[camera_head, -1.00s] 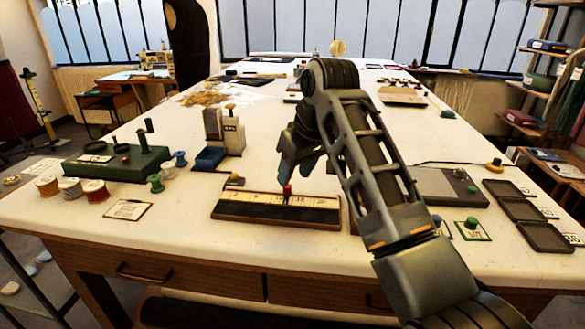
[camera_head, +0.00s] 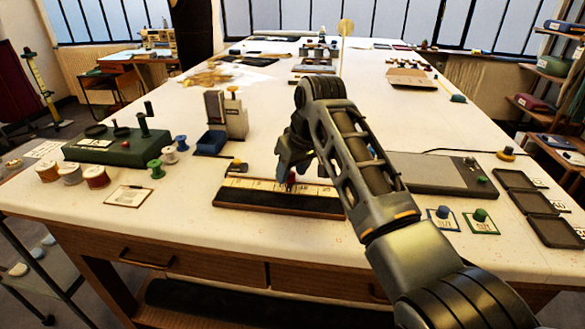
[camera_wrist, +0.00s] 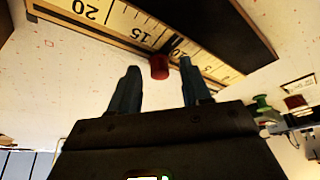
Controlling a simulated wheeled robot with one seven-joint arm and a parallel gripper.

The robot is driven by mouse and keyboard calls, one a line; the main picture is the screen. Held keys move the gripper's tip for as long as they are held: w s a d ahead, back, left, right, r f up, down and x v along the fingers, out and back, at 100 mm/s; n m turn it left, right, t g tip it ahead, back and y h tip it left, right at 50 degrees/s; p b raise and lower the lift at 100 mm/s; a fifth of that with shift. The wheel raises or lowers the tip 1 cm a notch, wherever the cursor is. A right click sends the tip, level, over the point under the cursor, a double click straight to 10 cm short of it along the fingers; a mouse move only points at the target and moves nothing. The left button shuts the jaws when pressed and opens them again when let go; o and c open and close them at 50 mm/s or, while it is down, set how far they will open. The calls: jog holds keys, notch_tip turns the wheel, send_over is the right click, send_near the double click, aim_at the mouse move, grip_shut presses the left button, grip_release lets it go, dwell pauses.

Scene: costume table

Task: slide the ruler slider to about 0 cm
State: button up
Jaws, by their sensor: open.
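The ruler (camera_head: 238,187) is a pale numbered strip on a dark base near the table's front edge. It crosses the top of the wrist view (camera_wrist: 128,20), with numbers 20, 15 and 10 readable. The slider has a red knob (camera_wrist: 159,68) and a dark pointer, between the 15 and 10 marks. In the head view the knob (camera_head: 291,178) is partly covered by my fingers. My gripper (camera_head: 290,169) is open and points down at the knob. In the wrist view the knob lies between my two fingertips (camera_wrist: 157,72), with gaps on both sides.
A grey-and-white device with a blue tray (camera_head: 211,142) stands behind the ruler. A green box (camera_head: 112,150) and thread spools (camera_head: 97,177) are to the left. A grey flat box (camera_head: 430,177) and green and blue knobs are to the right. The table left of the ruler holds a card (camera_head: 128,197).

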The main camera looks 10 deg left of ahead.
grip_shut()
dwell(0.4)
